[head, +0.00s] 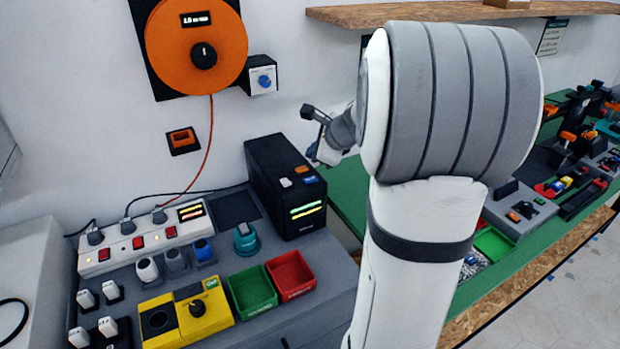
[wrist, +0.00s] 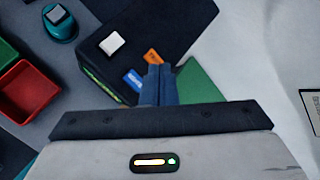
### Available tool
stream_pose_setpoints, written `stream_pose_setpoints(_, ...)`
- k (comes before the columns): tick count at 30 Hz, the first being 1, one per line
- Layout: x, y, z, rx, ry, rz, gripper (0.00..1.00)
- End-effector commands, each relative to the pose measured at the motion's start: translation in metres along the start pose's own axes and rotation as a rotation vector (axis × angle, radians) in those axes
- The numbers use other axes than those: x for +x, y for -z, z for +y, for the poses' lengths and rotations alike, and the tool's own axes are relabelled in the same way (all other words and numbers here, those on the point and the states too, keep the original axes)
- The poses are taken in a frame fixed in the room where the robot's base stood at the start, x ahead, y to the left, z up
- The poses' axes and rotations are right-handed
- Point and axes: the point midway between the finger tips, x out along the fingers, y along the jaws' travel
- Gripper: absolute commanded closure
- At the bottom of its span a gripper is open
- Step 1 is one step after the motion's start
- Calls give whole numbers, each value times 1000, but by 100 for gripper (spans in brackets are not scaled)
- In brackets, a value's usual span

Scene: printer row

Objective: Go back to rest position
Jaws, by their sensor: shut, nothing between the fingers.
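My gripper (wrist: 159,68) is shut and empty in the wrist view. It hangs above the right edge of the black box (wrist: 165,25), with the green bench top below. The box top carries a white block, an orange tag and a blue tag. In the head view the black box (head: 270,160) stands upright on the grey bench, with lit strips on its front. My arm (head: 420,220) fills the middle of the head view. It hides most of my gripper, and only part of the wrist shows to the right of the box.
A green tray (head: 251,312) and a red tray (head: 311,291) sit on the grey bench, beside a yellow unit (head: 150,338). A power strip (head: 96,268) lies behind. A wooden shelf (head: 340,15) runs above my arm. The green bench (head: 350,180) at right holds several parts.

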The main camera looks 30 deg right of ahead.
Motion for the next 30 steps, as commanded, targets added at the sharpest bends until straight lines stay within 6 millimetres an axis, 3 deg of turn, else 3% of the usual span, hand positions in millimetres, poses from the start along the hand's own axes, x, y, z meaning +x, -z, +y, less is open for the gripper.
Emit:
stream_pose_setpoints(12,0,0,0,0,0,0,100)
stream_pose_setpoints(14,-3,-7,6,-46,-13,-3,100)
stream_pose_setpoints(17,-14,-33,37,-252,-77,-13,100)
stream_pose_setpoints(22,-52,-76,129,-862,-259,-47,100)
stream_pose_setpoints(27,-96,-77,210,-1482,-440,-82,100)
stream_pose_setpoints(30,-117,-66,240,-1763,-524,-93,100)
